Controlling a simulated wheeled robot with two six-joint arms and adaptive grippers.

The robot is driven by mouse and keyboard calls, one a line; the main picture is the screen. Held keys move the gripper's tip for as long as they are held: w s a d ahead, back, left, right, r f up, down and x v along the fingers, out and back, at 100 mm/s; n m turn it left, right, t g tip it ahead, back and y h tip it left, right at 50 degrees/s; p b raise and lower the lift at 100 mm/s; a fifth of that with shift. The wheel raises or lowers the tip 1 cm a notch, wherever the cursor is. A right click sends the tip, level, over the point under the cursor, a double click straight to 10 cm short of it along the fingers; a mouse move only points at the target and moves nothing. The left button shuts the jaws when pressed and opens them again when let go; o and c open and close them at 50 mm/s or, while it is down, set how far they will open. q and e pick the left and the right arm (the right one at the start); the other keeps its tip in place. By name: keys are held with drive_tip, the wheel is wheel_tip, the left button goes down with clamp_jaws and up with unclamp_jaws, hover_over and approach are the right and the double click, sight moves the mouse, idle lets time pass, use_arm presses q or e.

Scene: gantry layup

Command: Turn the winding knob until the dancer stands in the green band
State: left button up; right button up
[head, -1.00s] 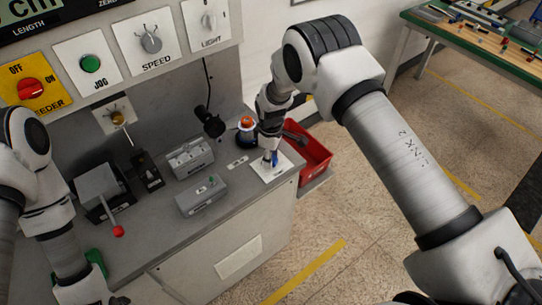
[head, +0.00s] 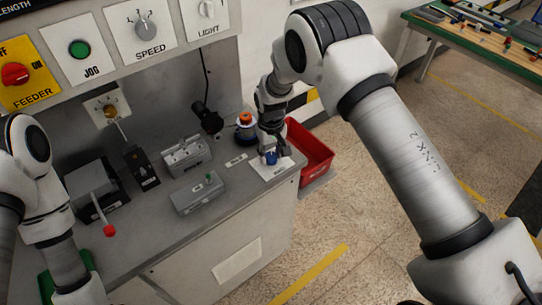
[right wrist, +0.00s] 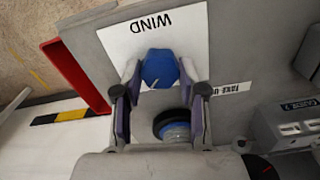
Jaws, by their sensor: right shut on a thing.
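The blue winding knob (right wrist: 160,69) stands on a white plate marked WIND (right wrist: 120,40) in the right wrist view. In the head view the knob (head: 270,158) shows at the bench's right end. My right gripper (right wrist: 160,72) has its fingers on either side of the knob and is shut on it. It comes down from above in the head view (head: 269,151). My left arm enters at the left, but its gripper is out of the frame. I cannot make out the dancer or a green band for certain.
An orange-topped round part (head: 245,122) stands just behind the knob. Grey blocks (head: 187,156), a lever with a red ball (head: 109,230) and a black lamp (head: 207,117) stand to the left. A red bin (head: 310,150) sits past the bench's right edge.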

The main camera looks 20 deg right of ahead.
drive_tip(key=m, duration=0.2)
drive_tip(key=m+b, duration=0.1)
drive_tip(key=shift+s+f+m, duration=0.25)
drive_tip(key=shift+f+m, duration=0.05)
drive_tip(key=shift+f, duration=0.1)
drive_tip(key=shift+r+m+b, duration=0.1)
drive_tip(key=shift+m+b, duration=0.3)
drive_tip(key=shift+m, duration=1.1)
drive_tip(key=o, duration=1.1)
drive_tip(key=shift+w, duration=0.1)
drive_tip(key=shift+o, duration=0.2)
drive_tip(key=shift+r, duration=0.1)
drive_tip(key=shift+w+r, duration=0.1)
